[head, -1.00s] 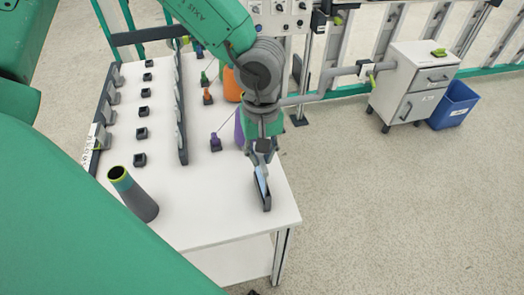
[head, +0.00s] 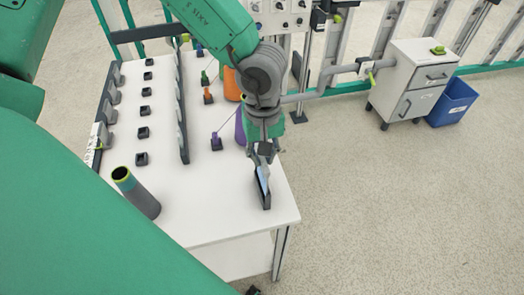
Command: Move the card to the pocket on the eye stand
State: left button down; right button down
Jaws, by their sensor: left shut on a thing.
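My left gripper (head: 263,157) points down over the front right part of the white table. It is shut on a thin pale blue card (head: 263,178). The card's lower part is in or right against a small dark holder (head: 265,201) near the table's right edge; I cannot tell how deep it sits. A long dark stand (head: 183,120) with several pale discs runs across the table, left of the gripper. At the table's left edge, a dark rail with grey parts carries a whitish pocket-like piece (head: 99,135). I cannot tell which one is the eye stand. My right gripper is not in view.
Several small black blocks stand in a row. Purple and orange cones (head: 232,85) are behind my left arm. A drawer cabinet (head: 413,80) and blue bin (head: 452,103) stand right.

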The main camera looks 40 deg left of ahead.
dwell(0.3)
pick_arm(q)
jog(key=shift+f, duration=1.6)
jog(key=c, duration=1.2)
grip_release()
jog(key=r+p, duration=0.3)
jog(key=p, duration=0.1)
jog(key=r+p, duration=0.4)
jog(key=p, duration=0.1)
jog(key=shift+w+a+r, duration=0.1)
jog(key=shift+w+a, duration=0.1)
jog(key=r, duration=1.1)
jog(key=shift+w+a+r, duration=0.3)
jog(key=shift+w, duration=0.05)
